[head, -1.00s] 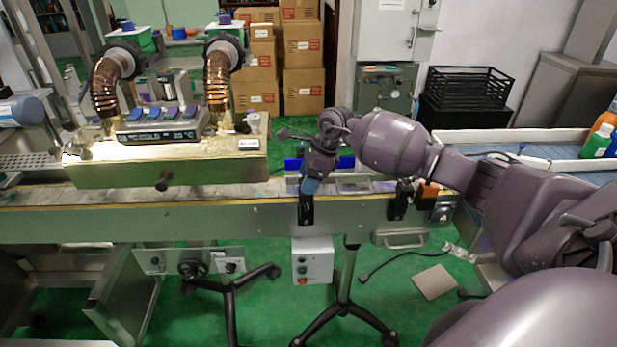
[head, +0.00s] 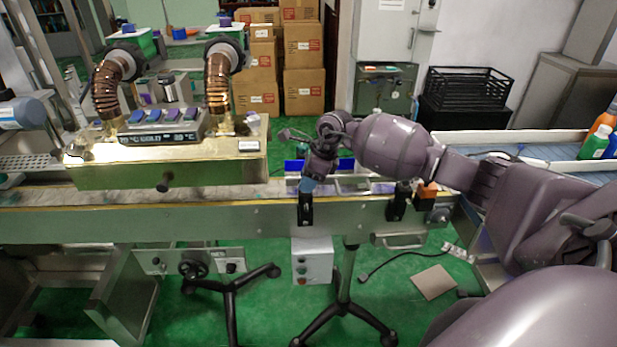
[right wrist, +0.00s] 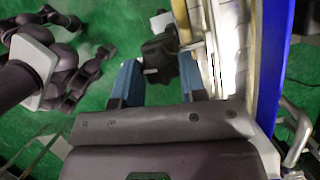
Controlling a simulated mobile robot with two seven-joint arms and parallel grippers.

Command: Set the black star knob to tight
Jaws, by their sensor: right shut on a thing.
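The black star knob (right wrist: 160,52) shows in the right wrist view between the two blue fingers of my right gripper (right wrist: 157,66). The fingers are around it, one on each side. In the head view my right gripper (head: 308,185) points down at the front rail of the conveyor, just above a black bracket (head: 305,212). The knob's lobes cannot be made out there, and no tight or loose marking is readable. My left gripper is in neither view.
A gold heater box (head: 170,174) with two copper hoses stands left on the conveyor (head: 230,220). Another black bracket (head: 397,207) sits right along the rail. A grey control box (head: 312,262) hangs below. Green floor lies in front.

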